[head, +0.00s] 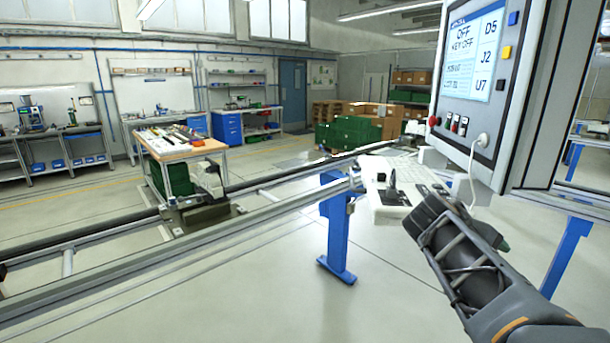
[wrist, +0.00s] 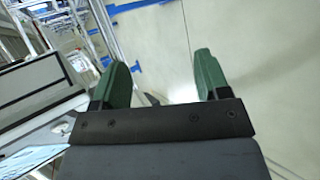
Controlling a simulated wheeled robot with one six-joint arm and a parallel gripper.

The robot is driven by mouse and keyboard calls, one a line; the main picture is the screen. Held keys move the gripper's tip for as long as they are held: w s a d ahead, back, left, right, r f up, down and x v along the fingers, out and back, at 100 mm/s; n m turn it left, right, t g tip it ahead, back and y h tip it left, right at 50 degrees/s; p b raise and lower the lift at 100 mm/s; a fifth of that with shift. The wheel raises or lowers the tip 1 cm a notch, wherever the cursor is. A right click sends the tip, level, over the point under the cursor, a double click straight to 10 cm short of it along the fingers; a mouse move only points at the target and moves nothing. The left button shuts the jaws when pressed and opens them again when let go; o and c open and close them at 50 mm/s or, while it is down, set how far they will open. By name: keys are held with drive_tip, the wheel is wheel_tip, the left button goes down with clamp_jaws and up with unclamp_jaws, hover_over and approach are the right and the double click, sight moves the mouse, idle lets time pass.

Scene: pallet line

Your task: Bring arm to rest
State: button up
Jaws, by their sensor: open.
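My arm (head: 475,265) reaches up from the lower right in the head view, its end just in front of the white control panel. In the wrist view my gripper (wrist: 158,82) shows two green fingers spread wide apart, with nothing between them but the pale floor beyond. In the head view the fingers are mostly hidden behind the dark wrist.
The control cabinet (head: 469,143) with a lit screen stands close on the right, a white cable hanging from it. A keyboard panel (head: 385,208) sits below. A conveyor rail (head: 240,235) on blue legs crosses the front. A tool cart (head: 207,147) stands behind it.

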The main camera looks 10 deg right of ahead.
drive_tip(key=s+a+f+m+t+y, duration=0.1)
drive_tip(key=s+a+f+y, duration=0.1)
drive_tip(key=a+f+y, duration=0.3)
drive_tip(key=s+a+f+m+t+y, duration=0.1)
drive_tip(key=a+f+y, duration=0.4)
drive_tip(key=a+f, duration=0.6)
drive_tip(key=s+a+m, duration=0.1)
drive_tip(key=a, duration=0.4)
drive_tip(key=shift+s+f+m+y+p, duration=0.2)
drive_tip(key=shift+s+m+y+p, duration=0.1)
drive_tip(key=shift+y, duration=0.1)
